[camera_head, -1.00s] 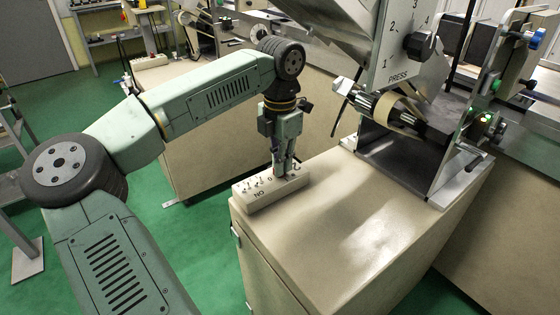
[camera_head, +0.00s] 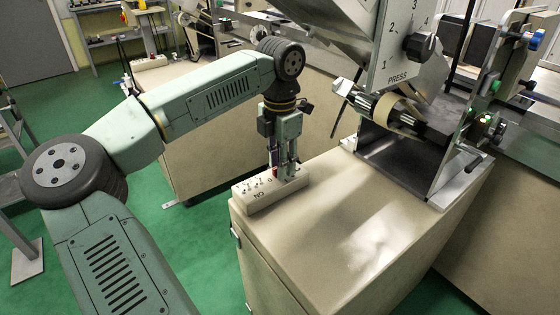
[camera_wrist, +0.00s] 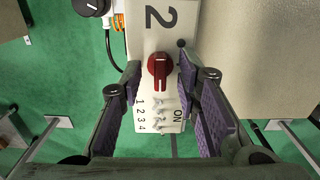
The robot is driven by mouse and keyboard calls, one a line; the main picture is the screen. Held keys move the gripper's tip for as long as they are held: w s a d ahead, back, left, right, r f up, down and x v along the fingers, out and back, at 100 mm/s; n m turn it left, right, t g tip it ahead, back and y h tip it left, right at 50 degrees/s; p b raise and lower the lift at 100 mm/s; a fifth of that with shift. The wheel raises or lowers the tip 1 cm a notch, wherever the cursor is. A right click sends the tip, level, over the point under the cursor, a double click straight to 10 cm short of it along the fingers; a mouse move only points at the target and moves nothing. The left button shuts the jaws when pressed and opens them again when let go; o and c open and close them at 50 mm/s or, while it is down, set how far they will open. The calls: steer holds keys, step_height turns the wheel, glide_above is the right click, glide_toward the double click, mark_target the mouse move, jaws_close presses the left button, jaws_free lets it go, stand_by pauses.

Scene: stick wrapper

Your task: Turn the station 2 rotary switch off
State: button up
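The control box (camera_head: 262,203) is a beige strip on the near left corner of the cabinet top. In the wrist view its face (camera_wrist: 136,45) carries a large "2", a red rotary switch (camera_wrist: 158,72), and small toggle switches (camera_wrist: 160,110) marked 1 to 4 and "ON". The red knob's grip bar lies roughly along the box's length. My gripper (camera_wrist: 160,78) is open, pointing down, with a purple-padded finger on each side of the knob and gaps between. In the head view my gripper (camera_head: 284,165) stands over the far end of the box.
The cabinet top (camera_head: 330,230) to the right of the box is clear. The press machine (camera_head: 410,130) with a roll stands behind right. Another control box (camera_head: 150,62) sits far back.

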step_height(320, 180, up, 12)
stand_by(0.6)
